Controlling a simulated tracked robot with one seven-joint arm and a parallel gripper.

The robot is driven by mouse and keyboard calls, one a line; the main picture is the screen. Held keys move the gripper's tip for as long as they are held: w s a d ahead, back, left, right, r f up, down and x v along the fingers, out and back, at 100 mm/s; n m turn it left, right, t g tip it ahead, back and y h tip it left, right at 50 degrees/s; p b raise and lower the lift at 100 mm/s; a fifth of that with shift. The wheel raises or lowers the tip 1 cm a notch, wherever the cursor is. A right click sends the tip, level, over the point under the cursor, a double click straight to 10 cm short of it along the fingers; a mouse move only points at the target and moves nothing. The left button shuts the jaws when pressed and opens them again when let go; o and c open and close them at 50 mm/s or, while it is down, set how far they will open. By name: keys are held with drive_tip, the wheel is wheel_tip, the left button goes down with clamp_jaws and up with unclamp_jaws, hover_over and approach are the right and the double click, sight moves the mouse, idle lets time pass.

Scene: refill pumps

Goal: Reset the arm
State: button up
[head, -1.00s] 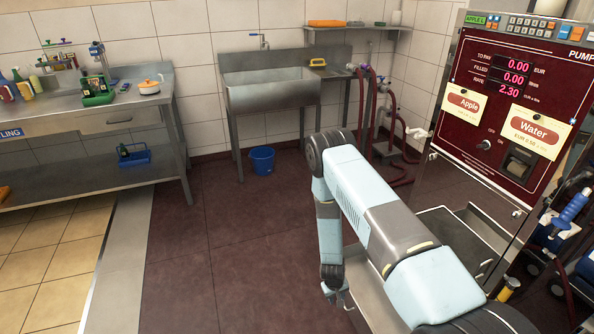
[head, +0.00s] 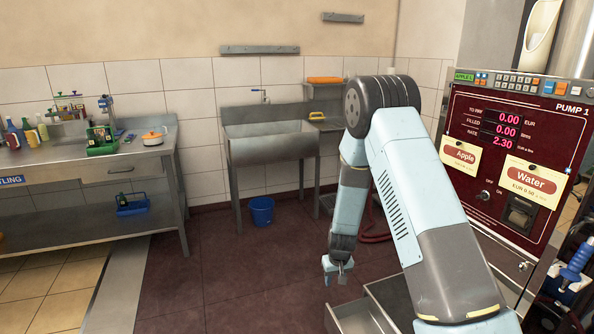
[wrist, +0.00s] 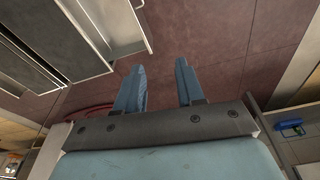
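My gripper (head: 338,274) hangs at the end of my bent arm in the head view, pointing down in front of the pump. In the wrist view its two blue fingers (wrist: 158,85) are apart, with nothing between them but the dark red floor. My arm's elbow is raised high and covers part of the wall and the area right of the sink.
The pump panel (head: 520,155) stands at the right, with a metal tray (head: 358,318) below it near my gripper. A sink (head: 268,141), a blue bucket (head: 262,211) and a workbench (head: 85,170) line the back and left. The middle floor is clear.

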drive_tip(key=s+d+r+t, duration=0.1)
drive_tip(key=s+r, duration=0.2)
drive_tip(key=r, duration=0.8)
drive_tip(key=s+d+r+y, duration=0.1)
drive_tip(key=s+d+r, duration=0.15)
drive_tip(key=r, duration=0.75)
drive_tip(key=s+d+r+t, duration=0.1)
drive_tip(key=s+r, duration=0.2)
drive_tip(key=r, duration=0.8)
drive_tip(key=s+d+r, duration=0.2)
drive_tip(key=s+r, duration=0.3)
drive_tip(key=s, duration=0.3)
drive_tip(key=s+d+r+m+t+h, duration=0.1)
drive_tip(key=s+d+r, duration=0.1)
drive_tip(key=s+r, duration=0.3)
drive_tip(key=s+d+r+m, duration=0.1)
drive_tip(key=s+r, duration=0.4)
drive_tip(key=s, duration=0.7)
drive_tip(key=shift+s+d, duration=0.3)
drive_tip(key=shift+d, duration=0.3)
